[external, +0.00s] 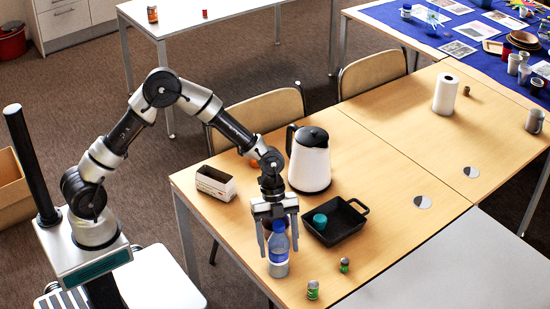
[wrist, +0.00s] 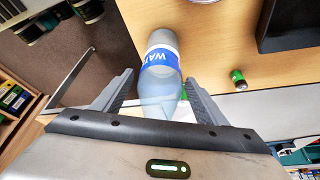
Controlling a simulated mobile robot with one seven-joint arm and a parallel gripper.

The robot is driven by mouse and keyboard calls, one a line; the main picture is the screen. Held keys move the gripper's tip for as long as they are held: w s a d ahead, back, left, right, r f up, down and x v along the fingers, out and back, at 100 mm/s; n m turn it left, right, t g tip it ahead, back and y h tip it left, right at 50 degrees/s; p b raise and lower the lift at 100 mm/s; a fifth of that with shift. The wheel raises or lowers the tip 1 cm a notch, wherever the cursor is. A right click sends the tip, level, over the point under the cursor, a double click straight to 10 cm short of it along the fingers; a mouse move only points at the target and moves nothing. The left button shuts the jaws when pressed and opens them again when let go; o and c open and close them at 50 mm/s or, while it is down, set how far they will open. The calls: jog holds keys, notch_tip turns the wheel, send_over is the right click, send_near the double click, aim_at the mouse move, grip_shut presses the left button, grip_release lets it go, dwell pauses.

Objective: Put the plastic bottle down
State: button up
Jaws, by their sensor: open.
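The clear plastic bottle (external: 279,266) with a blue cap and blue label stands upright near the front left edge of the wooden table (external: 385,215). My gripper (external: 279,248) is above it, pointing down, with one finger on each side of the bottle. In the wrist view the bottle (wrist: 162,62) lies between the fingers of my gripper (wrist: 160,78). The fingers are open, and gaps show beside the bottle. Its lower end appears to be on the table, but exact contact is hard to tell.
Two small green cans (external: 313,290) stand right of the bottle. A black pan (external: 350,228) holding a teal cup (external: 320,222), a white jug (external: 309,165) and a small white box (external: 216,183) are behind. The table's middle right is mostly clear.

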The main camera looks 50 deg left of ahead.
jog(key=shift+r, duration=0.3)
jog(key=p+v, duration=0.2)
jog(key=v, duration=1)
jog(key=s+a+r+n+t+y, duration=0.35)
jog(key=a+r+n, duration=0.4)
jog(key=a, duration=0.25)
jog(key=s+a+r+n+t, duration=0.2)
jog(key=s+a+r+n, duration=0.2)
jog(key=s+a+n, duration=0.45)
jog(key=s+a+r+n+t, duration=0.2)
jog(key=s+a+r+n, duration=0.2)
jog(key=s+a+n, duration=0.4)
notch_tip(320, 180, up, 13)
jog(key=m+p, duration=0.1)
jog(key=p, duration=1.1)
jog(key=shift+s+d+f+y+p, duration=0.25)
jog(key=shift+s+d+y+p, duration=0.05)
jog(key=shift+s+d+y, duration=0.1)
